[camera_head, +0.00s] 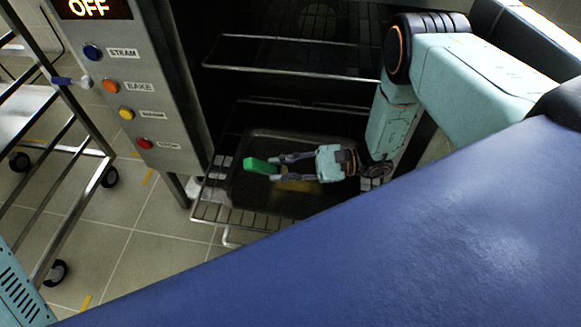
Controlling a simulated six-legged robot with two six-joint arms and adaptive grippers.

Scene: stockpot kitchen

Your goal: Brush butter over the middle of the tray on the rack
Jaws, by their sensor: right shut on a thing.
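My right gripper (277,168) reaches into the open oven from the right, over the dark tray (245,197). It is shut on a green piece (260,166), which looks like part of the brush. I cannot make out any bristles. The tray sits on the lower wire rack (228,216), which sticks out of the oven toward me. A yellowish patch (298,187) shows on the tray just below the gripper, partly covered by it. I cannot tell whether the brush touches the tray. My left gripper is not in view.
An upper wire rack (290,69) crosses the oven above my gripper. The oven's control panel (125,85) stands on the left and its display reads OFF. A wheeled metal cart (78,205) stands further left. Tiled floor (150,235) lies between.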

